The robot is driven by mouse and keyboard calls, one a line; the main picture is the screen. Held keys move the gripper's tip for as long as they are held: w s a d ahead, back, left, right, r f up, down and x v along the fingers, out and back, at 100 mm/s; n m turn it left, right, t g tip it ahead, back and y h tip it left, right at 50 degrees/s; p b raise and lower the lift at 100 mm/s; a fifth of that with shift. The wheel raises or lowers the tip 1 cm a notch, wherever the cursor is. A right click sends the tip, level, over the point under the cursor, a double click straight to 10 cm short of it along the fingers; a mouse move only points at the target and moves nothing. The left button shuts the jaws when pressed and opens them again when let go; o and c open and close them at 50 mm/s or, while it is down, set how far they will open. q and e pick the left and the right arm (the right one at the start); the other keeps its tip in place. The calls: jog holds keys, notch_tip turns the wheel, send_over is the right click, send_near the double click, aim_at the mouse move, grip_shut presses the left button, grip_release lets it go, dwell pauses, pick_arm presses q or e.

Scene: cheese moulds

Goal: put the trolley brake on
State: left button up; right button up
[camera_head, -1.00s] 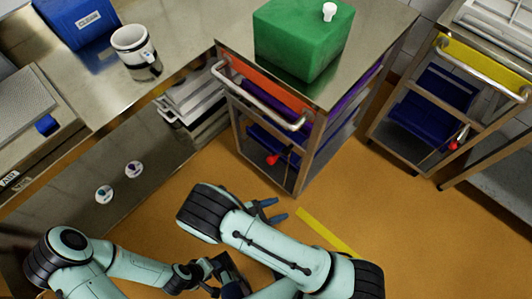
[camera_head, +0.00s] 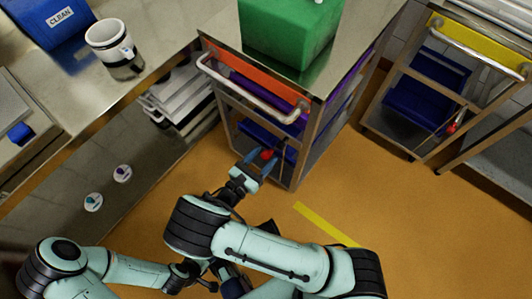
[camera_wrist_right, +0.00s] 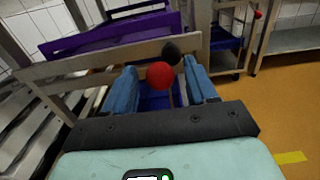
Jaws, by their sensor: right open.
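The near trolley has an orange front panel (camera_head: 255,75) and a metal push handle (camera_head: 250,98). Its brake shows as a red knob (camera_head: 268,154) low on the front. My right gripper (camera_head: 262,161) is open at the knob. In the right wrist view the red knob (camera_wrist_right: 160,75) appears between the two blue fingers, with gaps at both sides; the fingers do not pinch it. The lever below the knob is mostly hidden. My left gripper (camera_head: 222,273) is low in the head view, partly hidden by my right arm, and its jaws are unclear.
A steel counter with a mug (camera_head: 112,45) stands left. A second trolley with a yellow panel (camera_head: 480,50) and its own red knob (camera_head: 452,128) stands right. Orange floor with a yellow strip (camera_head: 325,224) is clear in front.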

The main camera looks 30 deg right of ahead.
jog(key=shift+x, duration=1.05)
grip_shut()
jog(key=shift+f, duration=0.1)
